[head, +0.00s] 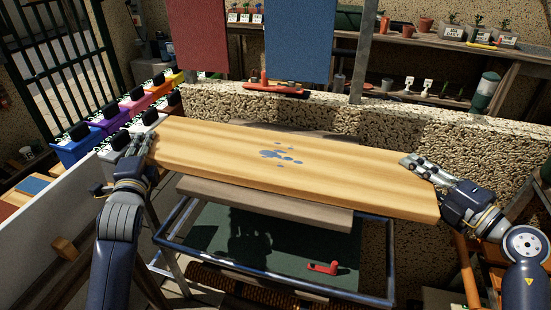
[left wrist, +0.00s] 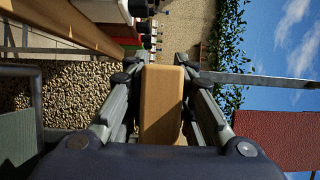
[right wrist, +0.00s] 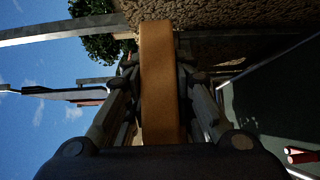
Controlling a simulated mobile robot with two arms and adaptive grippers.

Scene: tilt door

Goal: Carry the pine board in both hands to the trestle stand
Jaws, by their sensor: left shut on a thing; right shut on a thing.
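The pine board (head: 290,165), pale with blue-grey spots in its middle, spans between my two hands, roughly level. My left gripper (head: 141,150) is shut on its left end; in the left wrist view the board's edge (left wrist: 162,105) sits between the fingers. My right gripper (head: 424,172) is shut on its right end; in the right wrist view the board's edge (right wrist: 158,85) lies between the fingers. Below the board is a grey-brown wooden top (head: 265,207), probably the trestle stand, largely hidden. Whether the board touches it I cannot tell.
A blue metal frame (head: 270,289) stands lower down around a dark green surface (head: 300,240) with a red clamp-like piece (head: 322,268) on it. A rough stone wall (head: 440,140) runs behind. Coloured bins (head: 105,122) line the left. Red and blue panels (head: 298,40) hang behind.

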